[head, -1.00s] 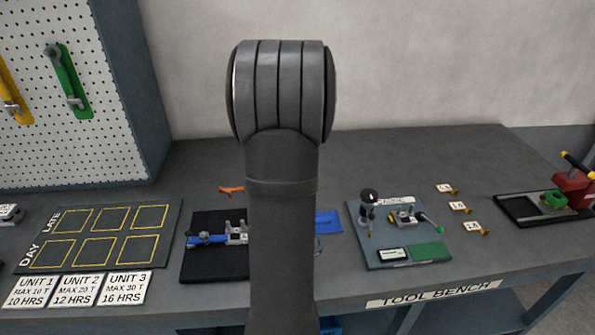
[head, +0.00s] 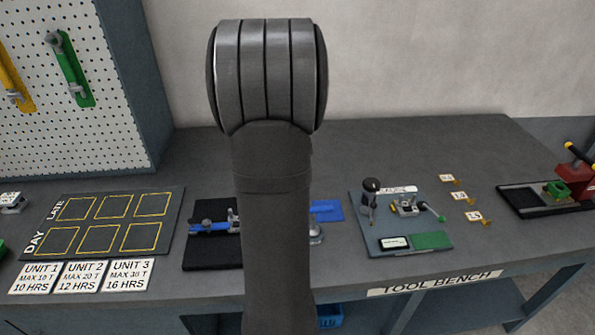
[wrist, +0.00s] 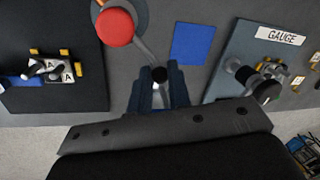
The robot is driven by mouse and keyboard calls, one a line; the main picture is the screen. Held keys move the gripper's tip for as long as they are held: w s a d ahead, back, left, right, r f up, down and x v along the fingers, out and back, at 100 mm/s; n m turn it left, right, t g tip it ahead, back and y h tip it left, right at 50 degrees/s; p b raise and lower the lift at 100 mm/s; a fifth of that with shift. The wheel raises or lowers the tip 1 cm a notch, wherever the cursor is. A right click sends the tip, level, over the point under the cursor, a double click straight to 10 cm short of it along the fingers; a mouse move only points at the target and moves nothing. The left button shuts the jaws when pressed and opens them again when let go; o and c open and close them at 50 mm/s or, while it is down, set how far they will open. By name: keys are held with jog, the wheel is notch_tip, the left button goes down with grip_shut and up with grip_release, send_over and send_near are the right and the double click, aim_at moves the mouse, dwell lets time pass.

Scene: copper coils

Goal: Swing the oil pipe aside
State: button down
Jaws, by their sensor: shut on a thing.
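The oil pipe (wrist: 143,49) is a thin grey bar in the wrist view. My gripper (wrist: 159,78) is shut on the pipe's knob end, with a dark finger on either side. The red cap sits on a grey round base, partly cut off by the picture's top. In the head view my own arm hides the gripper and the pipe. A small silver part (head: 316,235) shows just right of my arm; I cannot tell what it belongs to.
A black board (wrist: 50,95) with a clamp-like fixture lies left. A blue pad (wrist: 193,44) lies right of the pipe, then the gauge board (wrist: 235,62). Farther right on the bench stands a red device (head: 575,170). The marked grid board (head: 103,225) is at left.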

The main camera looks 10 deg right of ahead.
jog(key=shift+s+a+m, duration=0.15)
jog(key=shift+a+m, duration=0.05)
jog(key=shift+m, duration=0.2)
dwell(0.3)
jog(key=c, duration=1.3)
grip_release()
jog(key=shift+c, duration=0.2)
jog(key=s+a+r, duration=0.1)
jog(key=a+r, duration=0.2)
jog(key=r, duration=1.4)
jog(key=shift+a, duration=0.15)
jog(key=d+f, duration=0.1)
jog(key=f, duration=0.4)
jog(key=d+f, duration=0.1)
jog(key=f, duration=0.5)
jog(key=w+d+f, duration=0.1)
jog(key=f, duration=0.5)
jog(key=shift+d, duration=0.1)
jog(key=shift+r, duration=0.1)
